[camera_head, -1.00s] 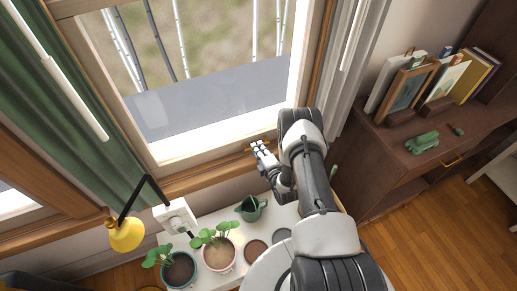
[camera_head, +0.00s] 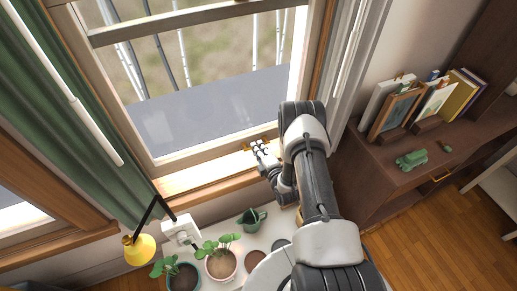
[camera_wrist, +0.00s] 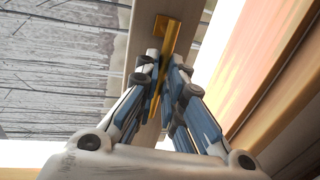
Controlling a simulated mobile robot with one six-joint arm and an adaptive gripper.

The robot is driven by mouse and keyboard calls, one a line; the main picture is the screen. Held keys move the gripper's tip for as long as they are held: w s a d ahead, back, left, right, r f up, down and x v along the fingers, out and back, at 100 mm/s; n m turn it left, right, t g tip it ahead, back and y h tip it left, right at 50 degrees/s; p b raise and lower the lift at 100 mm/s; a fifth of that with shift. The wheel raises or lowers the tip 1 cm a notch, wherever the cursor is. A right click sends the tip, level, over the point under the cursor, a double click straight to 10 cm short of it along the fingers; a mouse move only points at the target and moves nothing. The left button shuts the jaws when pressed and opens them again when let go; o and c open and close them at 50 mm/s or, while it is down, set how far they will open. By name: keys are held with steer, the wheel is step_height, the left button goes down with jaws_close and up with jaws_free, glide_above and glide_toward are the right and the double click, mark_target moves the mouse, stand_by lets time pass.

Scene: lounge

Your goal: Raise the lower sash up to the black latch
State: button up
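The lower sash (camera_head: 205,150) of the window stands a little raised, with a bright strip between its bottom rail and the wooden sill (camera_head: 205,190). A brass handle (camera_wrist: 167,35) is fixed to the bottom rail; part of it also shows in the head view (camera_head: 248,148). My gripper (camera_wrist: 166,62) is at this handle, with the brass bar running between its narrowly spaced fingers, and it appears shut on it. In the head view my gripper (camera_head: 259,147) is at the right part of the rail. I cannot make out the black latch.
Below the sill, a white surface holds potted plants (camera_head: 221,262) and a green watering can (camera_head: 252,219). A yellow lamp (camera_head: 139,250) and green curtain (camera_head: 60,110) are left. A brown cabinet (camera_head: 400,185) with frames and books stands right.

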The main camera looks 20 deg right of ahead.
steer(key=o, duration=0.4)
steer(key=shift+o, duration=0.2)
steer(key=s+r, duration=0.2)
steer(key=s, duration=0.9)
steer(key=shift+s+r, duration=0.2)
steer(key=shift+s, duration=0.2)
